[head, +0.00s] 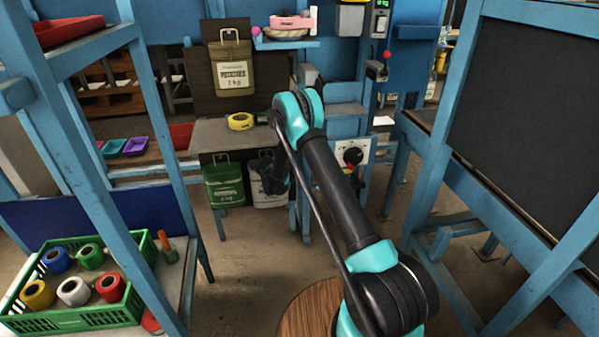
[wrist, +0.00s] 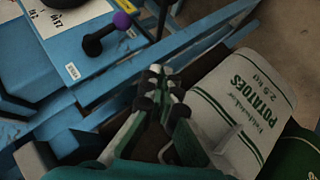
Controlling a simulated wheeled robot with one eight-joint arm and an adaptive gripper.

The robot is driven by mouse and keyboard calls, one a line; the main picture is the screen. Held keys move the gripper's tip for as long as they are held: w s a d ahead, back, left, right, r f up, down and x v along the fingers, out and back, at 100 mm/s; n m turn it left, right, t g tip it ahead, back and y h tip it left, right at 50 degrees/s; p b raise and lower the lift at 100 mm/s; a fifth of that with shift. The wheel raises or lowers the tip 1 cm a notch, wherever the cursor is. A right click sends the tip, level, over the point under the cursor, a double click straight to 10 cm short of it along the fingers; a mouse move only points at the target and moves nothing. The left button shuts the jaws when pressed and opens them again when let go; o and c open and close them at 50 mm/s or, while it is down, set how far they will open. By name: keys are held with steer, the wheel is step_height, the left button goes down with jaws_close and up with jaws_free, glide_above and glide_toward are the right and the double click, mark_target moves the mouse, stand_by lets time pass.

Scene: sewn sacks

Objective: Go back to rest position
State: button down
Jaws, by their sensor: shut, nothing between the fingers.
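My gripper (head: 274,178) hangs low in front of the grey work table, its fingers dark and hard to make out in the head view. In the wrist view my gripper (wrist: 160,82) has its fingertips together with nothing between them. A white potato sack with green print (wrist: 240,105) lies to the right of the fingers, apart from the tips as far as I can tell. In the head view a white sack (head: 268,197) hangs behind my gripper, partly hidden. A green sack (head: 225,185) hangs left of it, and an olive sack (head: 232,66) hangs higher up.
A yellow tape roll (head: 241,121) lies on the grey table (head: 212,136). A panel with a dial (head: 352,156) is beside my arm. A green crate (head: 75,318) with several tape rolls stands lower left. A blue-framed board (head: 530,100) stands right. Floor at centre-left is clear.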

steer(key=shift+s+a, duration=0.2)
steer(key=s+d+r+m+g+y, duration=0.1)
steer(key=s+d+r+g, duration=0.1)
steer(key=s+d+r, duration=0.6)
steer(key=s+d+r+m+g+y, duration=0.1)
steer(key=s+d+r+y, duration=0.15)
steer(key=s+r, duration=0.95)
steer(key=s+d+f+m+g+y, duration=0.1)
steer(key=s+d+m+y, duration=0.1)
steer(key=s, duration=3)
steer(key=shift+s+g+y, duration=0.25)
steer(key=shift+g+y, duration=0.05)
steer(key=shift+y, duration=0.15)
steer(key=shift+d+f, duration=0.1)
